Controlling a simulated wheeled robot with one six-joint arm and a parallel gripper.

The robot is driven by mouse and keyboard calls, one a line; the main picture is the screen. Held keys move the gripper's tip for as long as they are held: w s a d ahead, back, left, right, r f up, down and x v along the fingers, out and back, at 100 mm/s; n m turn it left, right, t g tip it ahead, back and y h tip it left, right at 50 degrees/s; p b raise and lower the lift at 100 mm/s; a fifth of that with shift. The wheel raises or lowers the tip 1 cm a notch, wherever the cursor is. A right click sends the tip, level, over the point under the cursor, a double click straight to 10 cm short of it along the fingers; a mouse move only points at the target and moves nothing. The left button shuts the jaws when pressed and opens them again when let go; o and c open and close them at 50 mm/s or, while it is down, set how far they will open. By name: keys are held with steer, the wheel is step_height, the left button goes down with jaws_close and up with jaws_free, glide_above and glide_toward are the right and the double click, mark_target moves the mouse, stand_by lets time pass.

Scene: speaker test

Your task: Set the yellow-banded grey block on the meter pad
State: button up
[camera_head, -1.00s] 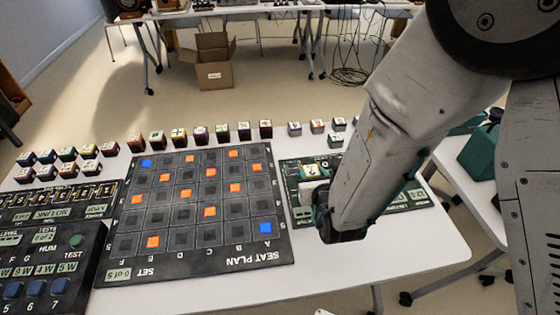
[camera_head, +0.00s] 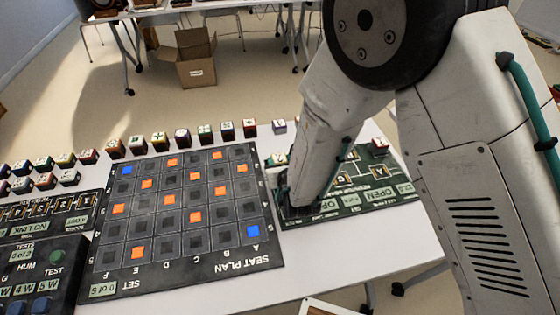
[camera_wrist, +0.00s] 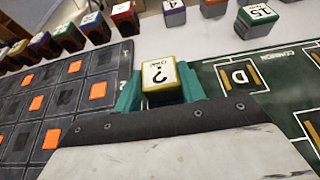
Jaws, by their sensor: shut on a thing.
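The yellow-banded grey block (camera_wrist: 160,76) sits between the teal fingers of my gripper (camera_wrist: 160,92) in the wrist view. In the head view my gripper (camera_head: 300,205) is over the left part of the green board (camera_head: 345,208), and my arm hides the block. I cannot tell whether the block touches the board. I cannot pick out the meter pad for certain; lettered squares show on the board, including one marked D (camera_wrist: 240,76).
The black seat plan board (camera_head: 190,268) with orange and blue squares lies directly left of the green board. A row of small blocks (camera_head: 182,138) stands behind it. A reddish block (camera_head: 380,146) stands on the green board's far right. A button panel (camera_head: 35,265) is at front left.

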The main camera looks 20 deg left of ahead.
steer(key=shift+f, duration=0.1)
steer(key=o, duration=1)
